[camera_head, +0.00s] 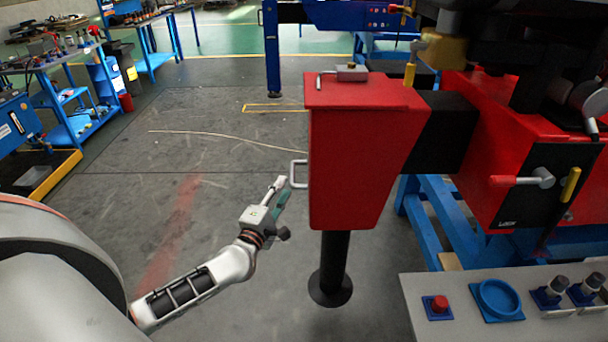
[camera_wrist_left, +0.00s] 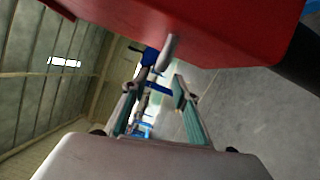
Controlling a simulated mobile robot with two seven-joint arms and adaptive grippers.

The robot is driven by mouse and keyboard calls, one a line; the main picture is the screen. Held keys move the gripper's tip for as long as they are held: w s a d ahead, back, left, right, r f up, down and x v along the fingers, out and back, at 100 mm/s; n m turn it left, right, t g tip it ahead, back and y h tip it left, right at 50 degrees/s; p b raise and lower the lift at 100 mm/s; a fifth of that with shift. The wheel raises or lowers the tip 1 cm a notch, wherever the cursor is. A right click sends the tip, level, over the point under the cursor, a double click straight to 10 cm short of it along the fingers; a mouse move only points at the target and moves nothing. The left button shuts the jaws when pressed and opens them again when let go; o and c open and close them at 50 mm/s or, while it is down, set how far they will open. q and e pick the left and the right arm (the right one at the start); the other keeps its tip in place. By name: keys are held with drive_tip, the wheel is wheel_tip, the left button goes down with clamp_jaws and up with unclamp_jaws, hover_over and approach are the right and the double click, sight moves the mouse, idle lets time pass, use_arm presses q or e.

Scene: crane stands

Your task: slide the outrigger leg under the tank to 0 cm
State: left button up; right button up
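The outrigger leg (camera_head: 365,150) is a red box with a black post and round foot (camera_head: 330,289) on the floor. A black beam (camera_head: 440,133) joins it to the red tank (camera_head: 482,130) at the right. A pale loop handle (camera_head: 298,174) sticks out of the leg's left side. My left gripper (camera_head: 280,193) is just left of and slightly below this handle, seemingly apart from it. In the left wrist view my gripper (camera_wrist_left: 156,90) has its fingers spread, with the handle (camera_wrist_left: 168,50) ahead of them under the red box (camera_wrist_left: 215,25). My right gripper is not in view.
A lever with a red grip (camera_head: 505,181) sits on the tank's front panel. A control panel (camera_head: 420,285) with a red button fills the lower right. Blue stands (camera_head: 430,220) are behind the leg. The floor left of the leg is clear.

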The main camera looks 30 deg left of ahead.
sight(292, 171)
use_arm(q)
drive_tip(key=shift+w+a+r+b, duration=0.15)
drive_tip(key=shift+w+a, duration=0.1)
drive_tip(key=shift+w, duration=1)
drive_tip(key=shift+w+a+r+b, duration=0.1)
drive_tip(key=shift+w+a, duration=0.1)
drive_tip(key=shift+w, duration=1.1)
drive_tip(key=shift+w+a+r+b, duration=0.15)
drive_tip(key=shift+w+a, duration=0.1)
drive_tip(key=shift+w, duration=1)
drive_tip(key=shift+f, duration=0.1)
clamp_jaws()
